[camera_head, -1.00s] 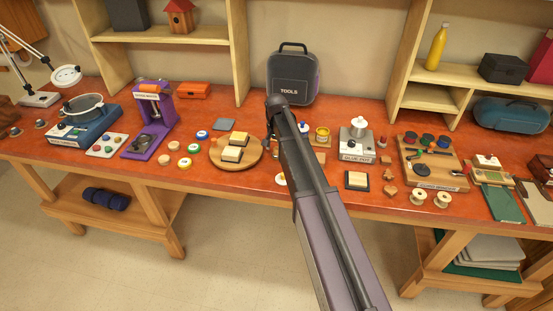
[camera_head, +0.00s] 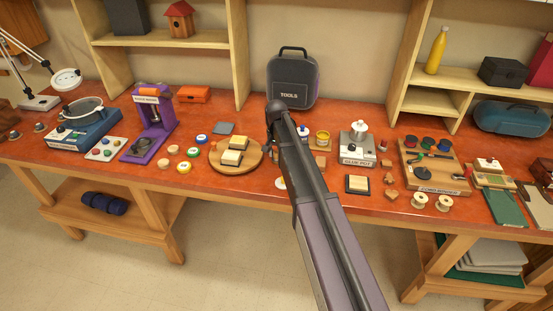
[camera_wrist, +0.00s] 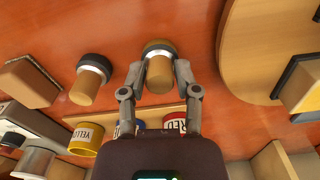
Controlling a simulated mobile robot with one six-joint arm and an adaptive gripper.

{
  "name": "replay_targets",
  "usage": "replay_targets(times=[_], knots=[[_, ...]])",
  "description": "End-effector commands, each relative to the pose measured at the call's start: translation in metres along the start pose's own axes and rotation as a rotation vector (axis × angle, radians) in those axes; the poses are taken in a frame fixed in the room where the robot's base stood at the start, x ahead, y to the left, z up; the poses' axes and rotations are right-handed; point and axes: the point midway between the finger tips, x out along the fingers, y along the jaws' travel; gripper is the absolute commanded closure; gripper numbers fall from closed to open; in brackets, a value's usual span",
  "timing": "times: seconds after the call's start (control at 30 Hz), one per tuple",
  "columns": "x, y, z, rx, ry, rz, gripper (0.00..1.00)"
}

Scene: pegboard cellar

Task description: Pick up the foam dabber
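A foam dabber (camera_wrist: 159,75) with a tan wooden handle, a pale collar and a dark end shows at the top middle of the wrist view. My gripper (camera_wrist: 159,72) has one finger on each side of its handle, with what look like narrow gaps. A second, similar dabber (camera_wrist: 91,79) lies to the left, outside the fingers. In the head view my forearm hides my fingers and most of this spot; only a small pale round piece (camera_head: 280,183) shows beside the arm, and I cannot tell whether it is the dabber.
A wooden block (camera_wrist: 28,82) is left of the second dabber. A yellow paint pot (camera_wrist: 86,139) and a red one (camera_wrist: 175,123) stand close by the fingers. A round board (camera_head: 254,164) bearing pale blocks is left of my arm. A glue pot (camera_head: 357,148) stands right.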

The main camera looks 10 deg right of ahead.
Motion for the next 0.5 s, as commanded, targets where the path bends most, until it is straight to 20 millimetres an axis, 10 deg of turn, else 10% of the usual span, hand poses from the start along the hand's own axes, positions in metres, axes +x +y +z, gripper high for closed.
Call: replay_targets(times=[0.5], knots=[[-0.0010,0.0000,0.0000,0.000,0.000,0.000,1.00]])
